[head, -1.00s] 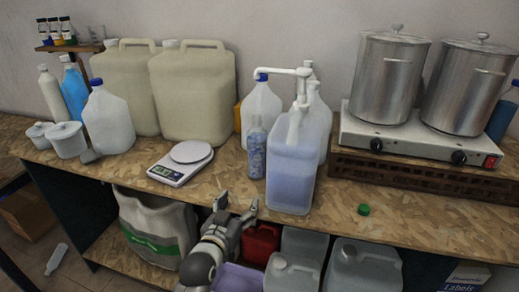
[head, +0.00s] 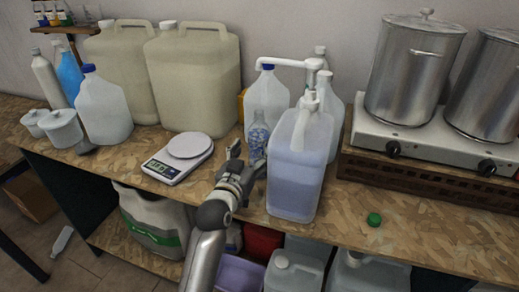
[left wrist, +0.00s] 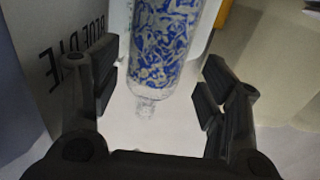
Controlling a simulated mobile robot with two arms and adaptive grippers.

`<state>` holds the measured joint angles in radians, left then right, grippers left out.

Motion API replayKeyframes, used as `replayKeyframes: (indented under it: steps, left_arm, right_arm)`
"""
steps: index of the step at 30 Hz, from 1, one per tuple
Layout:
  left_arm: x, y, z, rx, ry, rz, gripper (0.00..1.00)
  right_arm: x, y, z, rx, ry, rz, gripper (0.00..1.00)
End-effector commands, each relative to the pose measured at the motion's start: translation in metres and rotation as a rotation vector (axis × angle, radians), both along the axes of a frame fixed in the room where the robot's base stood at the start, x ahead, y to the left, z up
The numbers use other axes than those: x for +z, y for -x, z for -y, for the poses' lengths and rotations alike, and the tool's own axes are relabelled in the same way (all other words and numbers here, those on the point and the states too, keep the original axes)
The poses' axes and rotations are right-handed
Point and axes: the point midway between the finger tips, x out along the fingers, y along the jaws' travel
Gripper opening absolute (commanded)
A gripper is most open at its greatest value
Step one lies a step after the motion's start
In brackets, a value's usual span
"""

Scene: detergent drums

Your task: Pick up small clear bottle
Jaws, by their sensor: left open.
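The small clear bottle (head: 258,134) with a blue pattern stands on the wooden worktop, just left of the pump jug. My left gripper (head: 249,160) is open at the worktop's front side, just in front of the bottle. In the left wrist view the bottle (left wrist: 163,45) appears upside down, its neck pointing down the picture. There it lies between the lines of the two open fingers (left wrist: 157,90), and nothing is gripped. The bottle's lower part is partly hidden by the gripper in the head view. My right gripper is not in view.
The pump jug (head: 296,170) with bluish liquid stands close to the right of the bottle. A kitchen scale (head: 180,158) is to the left. Clear jugs (head: 268,98) stand behind. A green cap (head: 374,219) lies on the worktop at the right, with bare room around it.

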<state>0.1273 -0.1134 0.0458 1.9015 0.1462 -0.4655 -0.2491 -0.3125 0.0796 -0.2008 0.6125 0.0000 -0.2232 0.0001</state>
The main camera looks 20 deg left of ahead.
Motion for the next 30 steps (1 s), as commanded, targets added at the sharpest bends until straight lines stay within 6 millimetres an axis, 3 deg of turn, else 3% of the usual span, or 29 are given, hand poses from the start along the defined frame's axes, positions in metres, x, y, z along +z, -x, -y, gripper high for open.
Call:
replayKeyframes:
  steps: [9, 15, 25, 30]
  left_arm:
    - [0.003, -0.028, 0.003, 0.001, 0.001, -0.001, 0.69]
    - [0.001, -0.050, 0.005, 0.000, 0.000, -0.001, 0.69]
    - [0.000, -0.056, 0.005, 0.001, 0.000, 0.000, 0.69]
    - [0.000, -0.056, 0.005, 0.001, 0.000, 0.000, 0.49]
  right_arm:
    - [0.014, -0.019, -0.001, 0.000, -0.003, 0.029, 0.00]
    - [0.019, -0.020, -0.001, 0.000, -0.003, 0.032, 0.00]
    - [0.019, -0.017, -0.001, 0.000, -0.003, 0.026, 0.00]
    - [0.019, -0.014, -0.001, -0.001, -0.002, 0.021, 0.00]
